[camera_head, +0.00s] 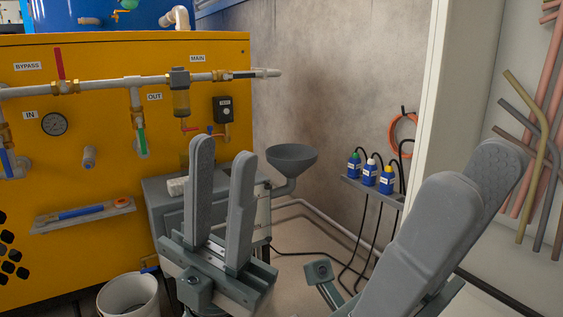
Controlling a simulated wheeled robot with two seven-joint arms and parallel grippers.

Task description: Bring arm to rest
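My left gripper (223,155) stands upright in front of the yellow panel in the head view, its two grey fingers apart with nothing between them. My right gripper (478,162) is at the right, near the pale door frame. It is tilted up to the right, and its near finger covers part of the far one. The fingertips are apart, and I see nothing held. Both grippers look clear of the things behind them, though the depth is hard to judge.
The yellow panel (80,185) carries pipes, valves and a gauge (55,124). A grey funnel (291,158) stands behind my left gripper. Small blue bottles (370,174) sit on a wall shelf. A white bucket (129,297) is at lower left. Bent pipes (540,130) hang at right.

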